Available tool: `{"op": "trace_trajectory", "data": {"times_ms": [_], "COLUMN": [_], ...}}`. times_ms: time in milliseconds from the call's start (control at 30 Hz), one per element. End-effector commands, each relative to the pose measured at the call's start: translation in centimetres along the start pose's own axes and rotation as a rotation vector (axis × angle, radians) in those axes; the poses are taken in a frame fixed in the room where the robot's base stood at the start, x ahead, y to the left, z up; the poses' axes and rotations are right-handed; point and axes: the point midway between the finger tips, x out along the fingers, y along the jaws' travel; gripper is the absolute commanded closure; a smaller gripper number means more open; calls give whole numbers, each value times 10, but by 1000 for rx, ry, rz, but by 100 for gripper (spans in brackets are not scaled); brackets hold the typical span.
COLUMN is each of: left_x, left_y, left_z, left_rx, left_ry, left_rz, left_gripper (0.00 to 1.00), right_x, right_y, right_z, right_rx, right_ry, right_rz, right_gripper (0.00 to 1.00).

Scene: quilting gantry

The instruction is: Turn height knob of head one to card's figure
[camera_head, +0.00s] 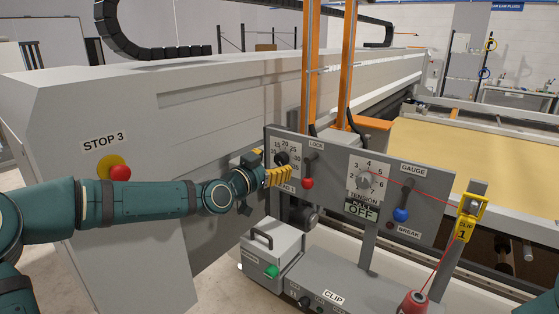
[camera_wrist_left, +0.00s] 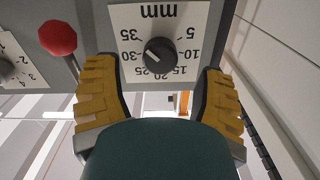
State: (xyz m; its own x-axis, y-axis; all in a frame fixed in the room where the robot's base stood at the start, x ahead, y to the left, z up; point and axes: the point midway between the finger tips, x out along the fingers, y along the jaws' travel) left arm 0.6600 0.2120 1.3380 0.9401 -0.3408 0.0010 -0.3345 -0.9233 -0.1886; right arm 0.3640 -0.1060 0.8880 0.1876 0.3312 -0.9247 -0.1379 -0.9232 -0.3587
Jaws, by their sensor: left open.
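The height knob (camera_wrist_left: 160,52) is black and round with a white pointer line, on a white mm dial (camera_wrist_left: 190,18) that appears upside down in the left wrist view. Its pointer is toward the 30–35 side; the exact figure is unclear. In the head view the knob (camera_head: 282,158) is at the left end of the grey panel, and a label below it is partly hidden. My left gripper (camera_head: 279,176) is open, its yellow fingers either side of the knob in the wrist view, with visible gaps. I cannot make out a card with a height figure.
A red-tipped lock lever (camera_head: 307,183) is close right of the knob. Further right are a tension dial (camera_head: 367,180) and a blue-tipped gauge lever (camera_head: 401,214). A grey box (camera_head: 271,250) stands below.

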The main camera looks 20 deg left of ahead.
Motion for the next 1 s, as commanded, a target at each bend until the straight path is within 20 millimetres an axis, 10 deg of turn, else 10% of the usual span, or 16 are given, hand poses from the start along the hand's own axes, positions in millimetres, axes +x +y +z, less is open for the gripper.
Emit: {"op": "trace_trajectory", "data": {"times_ms": [700,900,1000], "left_x": [32,32,32], "left_y": [0,0,0], "left_z": [0,0,0], "left_rx": [1,1,1], "left_ry": [-1,-1,0], "left_rz": [0,0,0], "left_gripper": [32,98,98], "right_x": [-5,-5,-5], "right_y": [-2,-2,-2], "right_z": [0,0,0], "right_rx": [0,0,0], "right_ry": [0,0,0], "right_rz": [-1,-1,-1], "right_gripper": [53,53,53]}}
